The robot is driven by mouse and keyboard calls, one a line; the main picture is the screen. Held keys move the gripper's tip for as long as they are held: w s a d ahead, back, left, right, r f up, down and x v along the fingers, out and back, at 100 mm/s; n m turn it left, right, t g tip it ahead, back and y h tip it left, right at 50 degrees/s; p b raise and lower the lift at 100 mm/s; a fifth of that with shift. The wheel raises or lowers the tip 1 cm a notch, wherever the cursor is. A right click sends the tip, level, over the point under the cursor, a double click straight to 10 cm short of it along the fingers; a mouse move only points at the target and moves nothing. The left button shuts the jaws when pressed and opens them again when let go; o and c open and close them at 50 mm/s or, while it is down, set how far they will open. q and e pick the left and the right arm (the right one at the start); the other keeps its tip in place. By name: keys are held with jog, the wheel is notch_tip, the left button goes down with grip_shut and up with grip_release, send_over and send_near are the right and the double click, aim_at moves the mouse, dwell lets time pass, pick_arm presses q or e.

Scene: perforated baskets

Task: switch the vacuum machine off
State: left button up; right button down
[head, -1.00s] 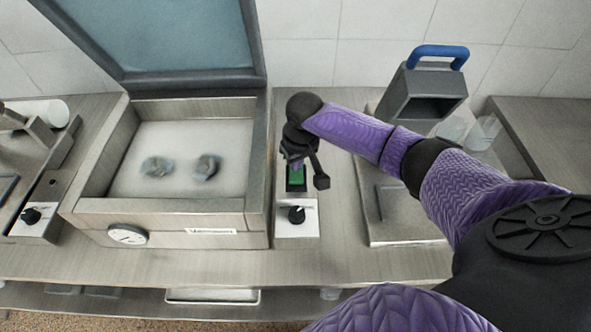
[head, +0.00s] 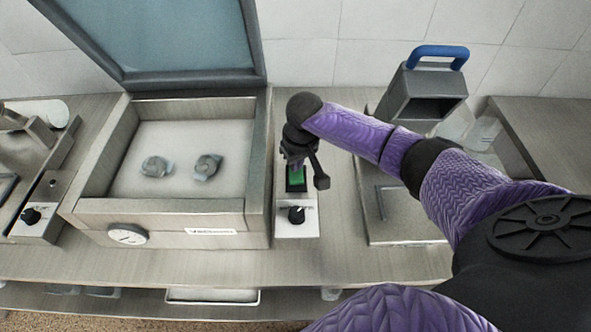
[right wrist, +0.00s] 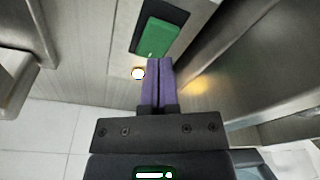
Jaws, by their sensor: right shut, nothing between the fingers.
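The vacuum machine (head: 158,222) is a steel box with its lid (head: 165,35) raised and a label on its front. A narrow control panel (head: 296,222) at its right side carries a green rocker switch (head: 297,180) in a black frame and a black knob (head: 296,214). My right gripper (head: 297,164) is shut and empty, pointing down at the switch's far end. In the right wrist view the purple fingers (right wrist: 159,62) are together close to the green switch (right wrist: 160,38); I cannot tell whether they touch. My left gripper is not in view.
Two small grey-blue pieces (head: 207,167) lie in the machine's open chamber. A grey holder with a blue handle (head: 438,52) stands at the back right, near clear cups (head: 484,132). Another panel with a knob (head: 31,215) is at the left. The front counter strip is clear.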

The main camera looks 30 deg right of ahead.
aim_at(296, 175)
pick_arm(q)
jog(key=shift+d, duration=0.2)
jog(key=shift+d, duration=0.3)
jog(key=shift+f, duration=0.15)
pick_arm(e)
jog(key=shift+f, duration=0.25)
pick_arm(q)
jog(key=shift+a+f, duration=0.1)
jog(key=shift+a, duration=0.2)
pick_arm(e)
jog(key=shift+f, duration=0.15)
pick_arm(q)
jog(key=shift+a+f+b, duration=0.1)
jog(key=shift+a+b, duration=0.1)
jog(key=shift+b, duration=0.2)
pick_arm(e)
jog(key=shift+f, duration=0.2)
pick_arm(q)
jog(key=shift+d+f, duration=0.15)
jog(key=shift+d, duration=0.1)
pick_arm(e)
jog(key=shift+f, duration=0.25)
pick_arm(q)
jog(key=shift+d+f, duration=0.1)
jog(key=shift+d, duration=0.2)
pick_arm(e)
jog(key=shift+f, duration=0.2)
